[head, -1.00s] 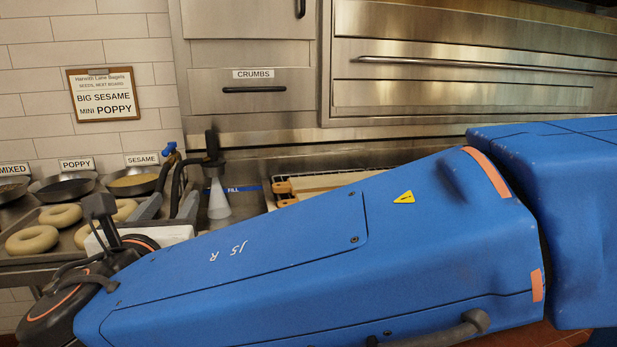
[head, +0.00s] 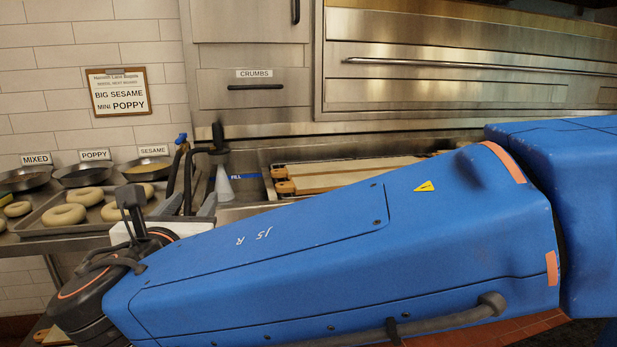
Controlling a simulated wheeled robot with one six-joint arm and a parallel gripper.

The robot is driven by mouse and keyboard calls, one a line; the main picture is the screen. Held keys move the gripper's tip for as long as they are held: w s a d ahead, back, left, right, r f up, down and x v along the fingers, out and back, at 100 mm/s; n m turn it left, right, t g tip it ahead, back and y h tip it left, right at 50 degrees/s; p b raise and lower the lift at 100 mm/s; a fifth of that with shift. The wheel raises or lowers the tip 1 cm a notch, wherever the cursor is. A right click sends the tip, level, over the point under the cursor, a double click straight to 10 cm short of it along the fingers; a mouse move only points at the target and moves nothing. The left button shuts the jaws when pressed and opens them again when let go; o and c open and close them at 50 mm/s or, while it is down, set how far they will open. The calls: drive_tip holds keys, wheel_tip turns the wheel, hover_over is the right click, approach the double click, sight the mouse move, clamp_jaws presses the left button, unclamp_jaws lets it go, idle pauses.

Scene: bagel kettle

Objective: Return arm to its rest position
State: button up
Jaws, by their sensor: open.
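My blue arm lies across the lower half of the head view, from the right edge down to the lower left. My gripper (head: 190,203) is at the arm's far end, left of centre, its grey fingers spread apart. It looks empty, and its base is partly hidden by the arm's wrist. It is in front of the counter, to the right of the bagel tray (head: 42,232) in the picture. Whether the fingers touch anything cannot be told.
Raw bagels (head: 64,215) lie on the tray. Bowls labelled mixed (head: 22,180), poppy (head: 82,177) and sesame (head: 146,172) stand behind it. A white cone-shaped nozzle (head: 223,188) and wood-ended boards (head: 340,174) are close behind the arm.

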drive_tip(key=w+d+f+m+g+h, duration=0.25)
drive_tip(key=d+f+m, duration=0.2)
drive_tip(key=d, duration=0.65)
drive_tip(key=w+d+f+m+g+h, duration=0.25)
drive_tip(key=d+m, duration=0.25)
drive_tip(key=d, duration=0.7)
drive_tip(key=w+d+f+m+g+h, duration=0.1)
drive_tip(key=d+f+m+g+h, duration=0.25)
drive_tip(key=d, duration=0.75)
drive_tip(key=s+d+f+m+g+y, duration=0.2)
drive_tip(key=s+d+f+m+y, duration=0.1)
drive_tip(key=s+d+f+m, duration=0.4)
drive_tip(key=s+d+f+m+g+y, duration=0.2)
drive_tip(key=s+d+f+m, duration=0.5)
drive_tip(key=s+m, duration=0.4)
drive_tip(key=d+m+y, duration=0.1)
drive_tip(key=m, duration=0.4)
drive_tip(key=shift+d+m+y, duration=0.2)
drive_tip(key=shift+m+y, duration=0.1)
drive_tip(key=shift+y, duration=0.05)
drive_tip(key=shift+s, duration=0.1)
